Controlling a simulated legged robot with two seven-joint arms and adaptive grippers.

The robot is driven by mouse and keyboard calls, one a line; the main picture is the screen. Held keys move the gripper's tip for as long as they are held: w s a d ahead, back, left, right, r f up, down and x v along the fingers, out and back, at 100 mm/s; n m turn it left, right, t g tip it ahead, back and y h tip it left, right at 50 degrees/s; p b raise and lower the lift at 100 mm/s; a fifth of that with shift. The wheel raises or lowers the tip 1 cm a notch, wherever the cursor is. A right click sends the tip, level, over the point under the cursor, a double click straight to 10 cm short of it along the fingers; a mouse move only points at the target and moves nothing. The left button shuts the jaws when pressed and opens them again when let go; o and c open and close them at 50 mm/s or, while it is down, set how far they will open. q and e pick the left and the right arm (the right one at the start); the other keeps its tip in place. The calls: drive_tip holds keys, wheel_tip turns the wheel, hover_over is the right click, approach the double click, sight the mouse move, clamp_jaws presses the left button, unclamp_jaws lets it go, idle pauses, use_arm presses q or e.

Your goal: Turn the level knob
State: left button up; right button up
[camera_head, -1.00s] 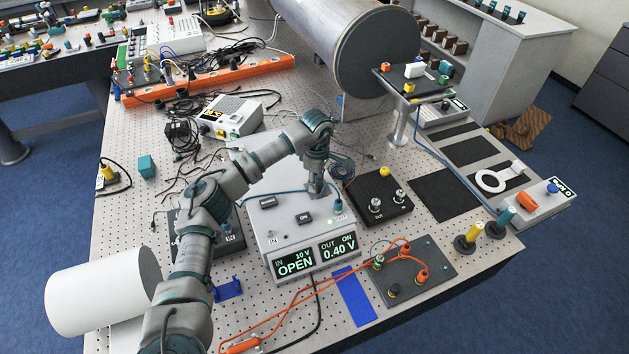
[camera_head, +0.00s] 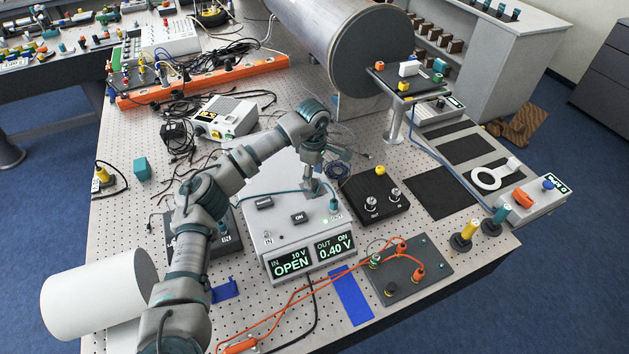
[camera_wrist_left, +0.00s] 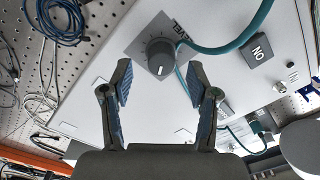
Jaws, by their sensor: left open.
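The level knob (camera_wrist_left: 160,55) is a dark round knob with a white pointer line on a grey square plate, in the left wrist view. Part of its label shows beside it. It sits on top of the grey-white box (camera_head: 260,215), whose displays read "OPEN" and "0.40 V". My left gripper (camera_wrist_left: 159,70) is open, its two blue-padded fingers on either side of the view and the knob between and just beyond their tips. I cannot tell whether they touch it. In the head view the left gripper (camera_head: 312,182) points down over the box's back right part and largely hides the knob.
A teal cable (camera_wrist_left: 235,38) runs close by the knob into a teal plug (camera_head: 333,203). The "ON" switch (camera_head: 299,218) is on the box top. A black box with knobs (camera_head: 373,196) stands to the right, and loose black cables (camera_head: 185,145) lie behind left.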

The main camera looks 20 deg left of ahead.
sight(315, 181)
use_arm(q)
wheel_tip(315, 181, up, 9)
drive_tip(key=shift+d, duration=0.45)
drive_tip(key=shift+w+a, duration=0.1)
drive_tip(key=shift+a, duration=0.05)
